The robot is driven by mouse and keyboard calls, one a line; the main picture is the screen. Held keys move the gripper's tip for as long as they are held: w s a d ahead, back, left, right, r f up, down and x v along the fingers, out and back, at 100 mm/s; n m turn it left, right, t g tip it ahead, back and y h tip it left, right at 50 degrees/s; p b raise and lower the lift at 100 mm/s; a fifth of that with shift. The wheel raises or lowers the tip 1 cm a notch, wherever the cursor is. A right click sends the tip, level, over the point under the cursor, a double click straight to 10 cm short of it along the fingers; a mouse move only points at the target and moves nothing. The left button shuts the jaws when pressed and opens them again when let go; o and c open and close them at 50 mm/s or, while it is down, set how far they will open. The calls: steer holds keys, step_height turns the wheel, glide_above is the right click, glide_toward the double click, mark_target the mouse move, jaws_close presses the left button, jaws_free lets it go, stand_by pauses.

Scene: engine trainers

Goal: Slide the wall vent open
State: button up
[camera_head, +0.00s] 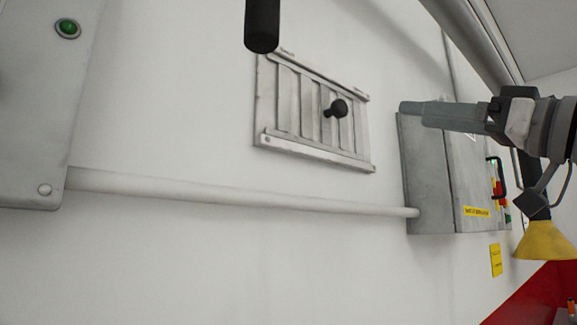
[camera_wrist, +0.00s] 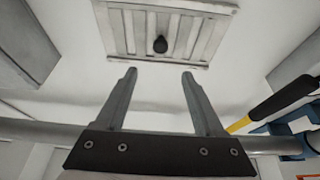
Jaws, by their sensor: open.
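The wall vent (camera_head: 290,100) is a grey metal slatted plate on the white wall, with rails along its top and bottom edges. A black round knob (camera_head: 337,108) sticks out from its right part. My gripper (camera_head: 412,113) is to the right of the vent in the head view, apart from the knob. In the wrist view the vent (camera_wrist: 195,38) is at the top, with its knob (camera_wrist: 160,45) beyond and between my fingertips. My gripper (camera_wrist: 159,75) is open and empty there. I cannot tell how far the slats are open.
A grey electrical box (camera_head: 428,175) with a yellow label is right of the vent, behind my gripper. A white pipe (camera_head: 240,197) runs below the vent to a panel (camera_head: 45,100) with a green button. A black bar (camera_head: 262,25) hangs at the top. The wall around the vent is clear.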

mark_target(344, 109)
steer(key=p+x, duration=0.5)
steer(key=x, duration=1.2)
jaws_close()
steer(key=shift+f, duration=0.1)
stand_by(0.7)
